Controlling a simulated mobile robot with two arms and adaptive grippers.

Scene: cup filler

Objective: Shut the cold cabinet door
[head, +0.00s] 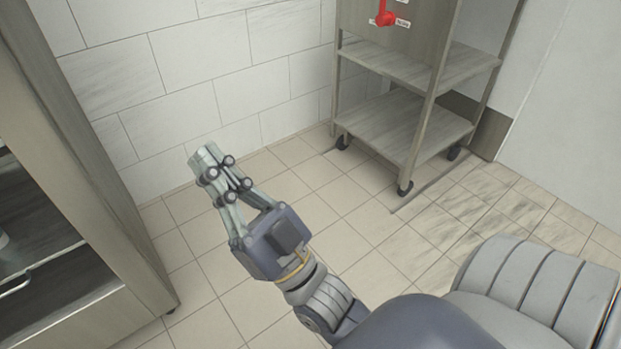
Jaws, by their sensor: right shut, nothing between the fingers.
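A grey metal cabinet (95,190), probably the cold cabinet, stands at the left edge, cut off by the frame. Its front is open on a dark inside with a shelf and a pale wire or rail (40,266). I cannot make out its door in this view. My right gripper (207,157) is shut and empty, held over the floor to the right of the cabinet and apart from it, its fingers toward the tiled wall. My left gripper is not in view.
A wheeled metal cart (405,125) with two shelves stands against the back right, with a red handle or tap (385,17) at its top. The tiled floor (215,275) between cabinet and cart is clear. White tiled wall (215,65) closes off the back.

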